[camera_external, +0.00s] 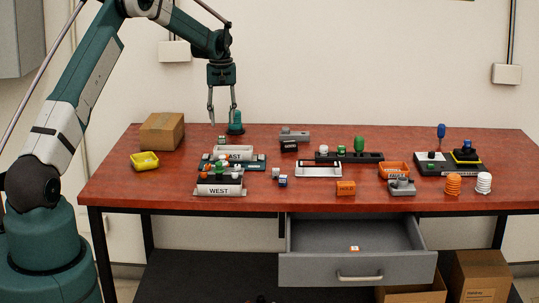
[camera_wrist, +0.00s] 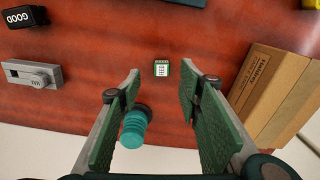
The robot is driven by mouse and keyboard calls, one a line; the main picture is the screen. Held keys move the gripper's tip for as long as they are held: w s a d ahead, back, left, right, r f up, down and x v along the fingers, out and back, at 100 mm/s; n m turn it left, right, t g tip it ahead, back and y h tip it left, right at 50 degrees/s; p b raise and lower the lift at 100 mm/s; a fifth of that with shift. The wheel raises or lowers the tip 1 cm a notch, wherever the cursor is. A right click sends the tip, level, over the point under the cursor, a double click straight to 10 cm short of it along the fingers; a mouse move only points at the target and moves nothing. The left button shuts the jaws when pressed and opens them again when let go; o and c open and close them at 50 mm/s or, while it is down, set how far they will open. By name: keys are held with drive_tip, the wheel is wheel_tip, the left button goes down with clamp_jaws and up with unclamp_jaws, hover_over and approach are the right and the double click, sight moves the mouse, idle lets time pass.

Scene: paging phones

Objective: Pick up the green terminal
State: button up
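A small terminal with green sides and a pale keypad face lies on the red-brown table in the wrist view (camera_wrist: 161,68). It appears to be the small green and white piece (camera_external: 221,140) near the back left of the table in the external view. My gripper (camera_external: 222,117) points down above the table's back left part. Its two green-padded fingers are wide apart with nothing between them. In the wrist view the terminal shows in the gap between the fingertips, lower than them and apart from them.
A teal knobbed object (camera_external: 235,125) stands close behind my gripper. A cardboard box (camera_external: 162,131) and yellow bin (camera_external: 145,160) are to the left. The WEST tray (camera_external: 219,190) and EAST tray (camera_external: 236,154) are in front. A black tray (camera_external: 372,157) holds another green item (camera_external: 359,144). A drawer (camera_external: 357,267) hangs open.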

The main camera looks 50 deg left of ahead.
sight(222, 138)
drive_tip(key=shift+f, duration=0.15)
drive_tip(key=shift+f, duration=1.2)
drive_tip(key=shift+a+f, duration=0.1)
drive_tip(key=shift+a+f, duration=0.2)
drive_tip(key=shift+f, duration=2.3)
drive_tip(key=c, duration=0.9)
